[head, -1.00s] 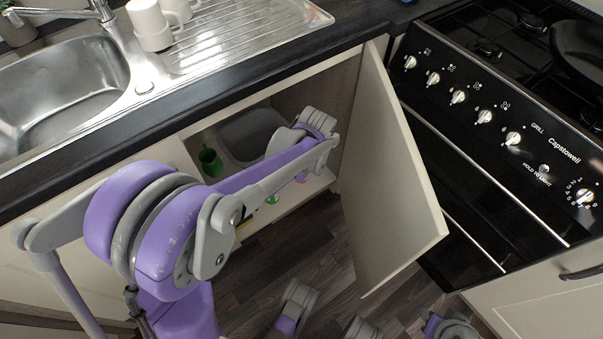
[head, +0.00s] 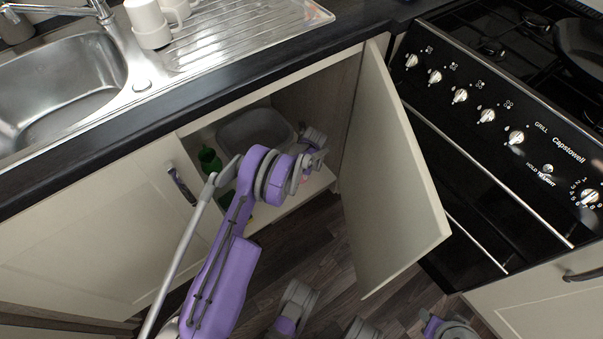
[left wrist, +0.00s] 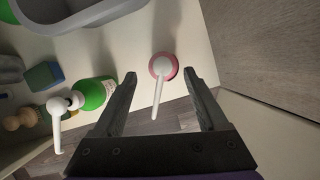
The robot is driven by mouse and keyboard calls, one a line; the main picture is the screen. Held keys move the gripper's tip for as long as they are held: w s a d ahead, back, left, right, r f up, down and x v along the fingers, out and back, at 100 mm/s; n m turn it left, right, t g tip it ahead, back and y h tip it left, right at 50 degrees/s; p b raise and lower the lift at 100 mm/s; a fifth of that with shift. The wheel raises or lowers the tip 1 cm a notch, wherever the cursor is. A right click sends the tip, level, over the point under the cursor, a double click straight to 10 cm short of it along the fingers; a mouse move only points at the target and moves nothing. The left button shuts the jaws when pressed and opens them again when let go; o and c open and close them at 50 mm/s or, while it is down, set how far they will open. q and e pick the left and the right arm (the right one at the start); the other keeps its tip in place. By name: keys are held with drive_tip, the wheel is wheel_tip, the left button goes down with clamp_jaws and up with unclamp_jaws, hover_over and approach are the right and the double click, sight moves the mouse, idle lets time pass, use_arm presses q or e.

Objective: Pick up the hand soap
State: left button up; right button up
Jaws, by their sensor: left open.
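A pink bottle with a white pump top (left wrist: 163,68), likely the hand soap, stands on the cabinet shelf in the left wrist view. Its long white spout points toward my gripper. My left gripper (left wrist: 159,74) is open and empty, with one finger on each side of the pink bottle; I cannot tell whether either touches it. A green bottle with a white pump (left wrist: 92,93) stands to the left, outside the fingers. In the head view my left arm reaches into the open cabinet and mostly hides the gripper and pink bottle.
A grey tub (head: 256,134) stands behind on the shelf, and a sponge (left wrist: 44,76) and brush lie at the left in the wrist view. The open cabinet door (head: 393,190) stands right of my arm, beside the cooker (head: 500,130). The worktop edge is above.

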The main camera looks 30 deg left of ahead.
use_arm(q)
drive_tip(key=x, duration=0.2)
drive_tip(key=b+x, duration=0.1)
drive_tip(key=x, duration=0.1)
drive_tip(key=b+x, duration=0.1)
drive_tip(key=x, duration=0.1)
drive_tip(key=shift+w+d+f, duration=0.1)
drive_tip(key=shift+d+f, duration=0.05)
drive_tip(key=shift+f, duration=0.15)
drive_tip(key=shift+c, duration=0.2)
clamp_jaws()
idle(1.0)
